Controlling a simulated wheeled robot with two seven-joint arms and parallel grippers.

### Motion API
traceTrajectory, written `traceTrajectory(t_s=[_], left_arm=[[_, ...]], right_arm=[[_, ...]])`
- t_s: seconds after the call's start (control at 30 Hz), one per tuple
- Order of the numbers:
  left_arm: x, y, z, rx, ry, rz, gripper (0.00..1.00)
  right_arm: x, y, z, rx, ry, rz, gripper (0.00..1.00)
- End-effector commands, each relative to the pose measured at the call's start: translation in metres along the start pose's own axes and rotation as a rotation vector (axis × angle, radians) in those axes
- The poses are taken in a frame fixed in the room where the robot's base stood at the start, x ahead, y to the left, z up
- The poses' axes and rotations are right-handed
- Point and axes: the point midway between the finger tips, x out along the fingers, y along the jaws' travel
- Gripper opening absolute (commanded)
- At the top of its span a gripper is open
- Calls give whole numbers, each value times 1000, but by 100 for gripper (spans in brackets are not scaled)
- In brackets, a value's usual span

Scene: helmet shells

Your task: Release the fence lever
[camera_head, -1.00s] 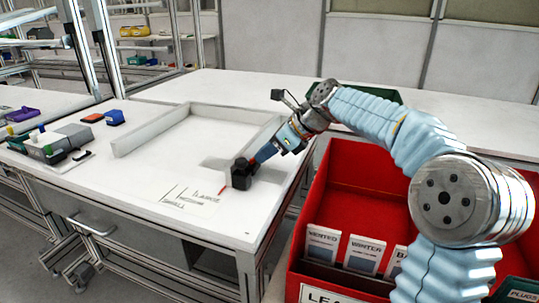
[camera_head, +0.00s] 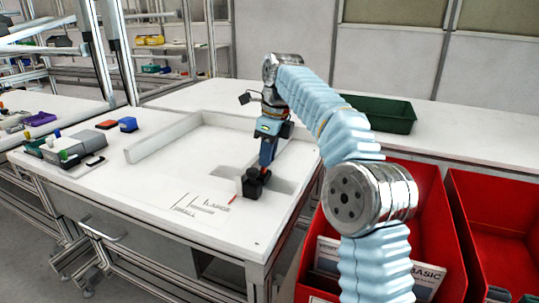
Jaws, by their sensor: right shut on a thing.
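A small black block (camera_head: 253,184) stands on the white table, at the near right end of the pale fence frame. I take it for the fence lever's mount. My right gripper (camera_head: 263,166) comes down from above, nearly upright, with its fingertips at the block's top. It is shut on the lever, which is mostly hidden behind the fingers and hard to make out. A short red mark (camera_head: 233,198) lies on the table beside the block. The pale fence (camera_head: 165,142) runs along the table's left and back. My left gripper is not in view.
Printed labels (camera_head: 203,205) lie left of the block. Grey boxes and small blue and orange pieces (camera_head: 128,124) stand at the table's left. Red bins (camera_head: 425,195) stand at the right, close to my right arm. A green tray (camera_head: 385,113) sits on the back bench.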

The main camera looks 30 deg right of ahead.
Motion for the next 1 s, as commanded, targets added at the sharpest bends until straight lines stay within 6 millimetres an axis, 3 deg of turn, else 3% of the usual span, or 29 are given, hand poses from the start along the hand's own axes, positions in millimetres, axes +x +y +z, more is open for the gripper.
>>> traceTrajectory(t_s=[0.43,0.47,0.6,0.87,1.0], left_arm=[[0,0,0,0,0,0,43],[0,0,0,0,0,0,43],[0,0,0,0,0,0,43],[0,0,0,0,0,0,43],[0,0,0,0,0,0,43]], right_arm=[[1,0,0,-1,11,1,0],[1,0,0,-1,11,1,21],[1,0,0,-1,10,1,43],[0,0,0,-1,9,1,43],[-11,1,-8,-1,6,-2,43]])
